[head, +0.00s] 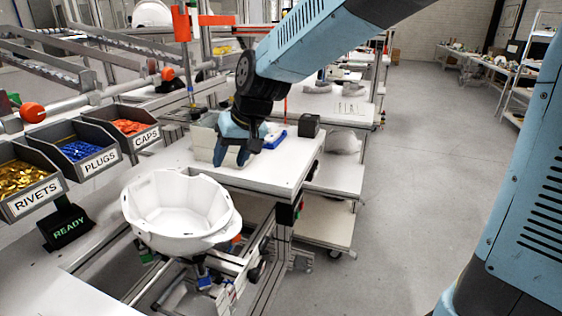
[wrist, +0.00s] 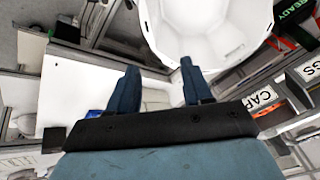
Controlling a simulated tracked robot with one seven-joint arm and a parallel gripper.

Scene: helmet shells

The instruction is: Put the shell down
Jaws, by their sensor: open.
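The white helmet shell (head: 172,206) sits open side up on a fixture at the front of the bench in the head view. It also shows at the top of the wrist view (wrist: 208,32), past my fingertips. My gripper (head: 231,158) is open and empty, behind and a little right of the shell, above the white side table (head: 272,172). In the wrist view my gripper (wrist: 158,70) has its two fingers spread apart, with the right fingertip overlapping the shell's edge in the picture. I cannot tell whether they touch.
Bins of rivets (head: 24,178), plugs (head: 82,150) and caps (head: 130,128) stand left of the shell. A READY sign (head: 68,228) is beside it. A blue item (head: 274,139) and a dark box (head: 309,126) lie on the side table. The floor at right is clear.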

